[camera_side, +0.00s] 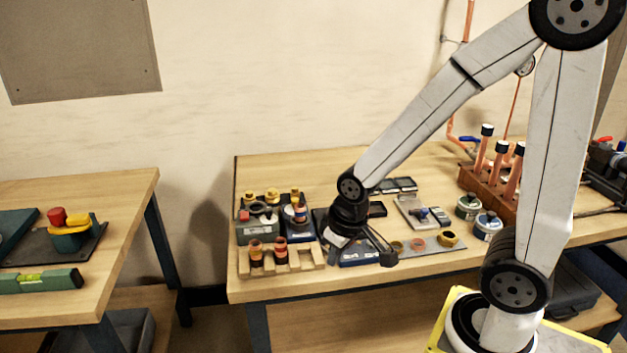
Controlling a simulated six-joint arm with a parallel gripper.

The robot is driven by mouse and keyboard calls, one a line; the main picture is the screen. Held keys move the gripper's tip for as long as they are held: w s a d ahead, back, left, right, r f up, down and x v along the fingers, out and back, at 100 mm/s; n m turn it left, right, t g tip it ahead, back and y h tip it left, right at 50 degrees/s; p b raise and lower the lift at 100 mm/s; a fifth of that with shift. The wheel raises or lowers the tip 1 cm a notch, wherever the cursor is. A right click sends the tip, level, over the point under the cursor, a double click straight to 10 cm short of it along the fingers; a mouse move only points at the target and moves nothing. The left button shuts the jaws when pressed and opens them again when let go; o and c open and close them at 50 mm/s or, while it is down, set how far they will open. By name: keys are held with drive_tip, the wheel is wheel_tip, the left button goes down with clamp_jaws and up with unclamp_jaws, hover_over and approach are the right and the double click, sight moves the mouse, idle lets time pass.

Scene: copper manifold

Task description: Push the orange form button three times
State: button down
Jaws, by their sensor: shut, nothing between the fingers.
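My gripper (388,257) is shut and empty, low over the front middle of the right-hand bench. It points down and to the right from my wrist. A blue block-like unit (358,256) lies just left of the fingertips, partly covered by my wrist and gripper. I cannot make out an orange form button for certain; my wrist hides part of this area. Whether the fingertips touch anything is too small to tell.
A wooden rack (300,262) with dark-and-orange parts stands left of my gripper. A grey strip (426,247) with rings lies to its right. Round tins (487,227) and a copper pipe stand (478,183) are farther right. The bench's front edge is close.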

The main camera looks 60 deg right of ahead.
drive_tip(key=w+d+r+m+g, duration=0.1)
drive_tip(key=w+d+r+m, duration=0.1)
drive_tip(key=d+r+m, duration=0.2)
drive_tip(key=w+d+r+m+g, duration=0.1)
drive_tip(key=w+d+r+m, duration=0.2)
drive_tip(key=d, duration=0.7)
drive_tip(key=shift+d+r+m+g, duration=0.35)
drive_tip(key=shift+r+m, duration=0.3)
drive_tip(key=shift+m, duration=0.15)
drive_tip(key=shift+f, duration=7)
